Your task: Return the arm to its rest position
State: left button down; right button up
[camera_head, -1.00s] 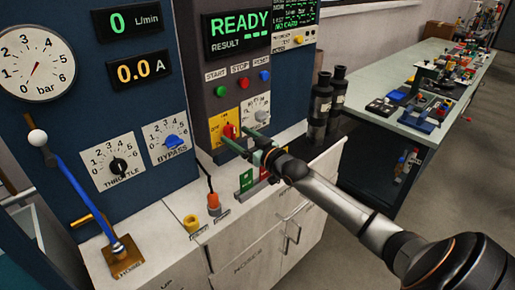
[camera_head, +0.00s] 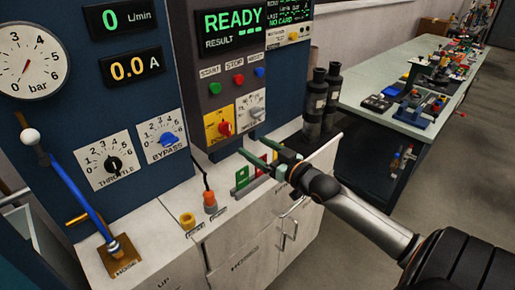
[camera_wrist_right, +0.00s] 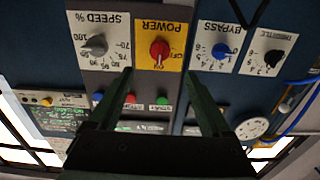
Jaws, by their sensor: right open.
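My right gripper (camera_head: 257,153) is in front of the grey control panel in the head view, below the red power knob (camera_head: 225,128). Its two green fingers are apart with nothing between them. In the right wrist view the open fingers (camera_wrist_right: 160,95) point toward the panel, which appears upside down. The power knob (camera_wrist_right: 159,48) shows beyond the fingertips on its yellow plate, clear of them. My left gripper does not show. The display (camera_head: 230,22) reads READY.
A blue-handled lever (camera_head: 75,185) stands on the left. Yellow (camera_head: 188,221) and orange (camera_head: 210,203) fittings sit on the white cabinet. Dark cylinders (camera_head: 315,105) stand behind my right gripper. A bench (camera_head: 380,75) with several items is at the right; the floor before it is free.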

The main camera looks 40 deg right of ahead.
dwell(0.3)
jog(key=s+a+f+g, duration=0.2)
jog(key=s+a+f, duration=0.3)
jog(key=f, duration=0.5)
jog(key=s+a+f+g, duration=0.3)
jog(key=s+a+f, duration=0.2)
jog(key=f, duration=0.5)
jog(key=s+a+f+n+g+y, duration=0.1)
jog(key=s+a+f+g, duration=0.2)
jog(key=s+a+f, duration=0.7)
jog(key=s+a, duration=0.3)
jog(key=shift+g, duration=0.4)
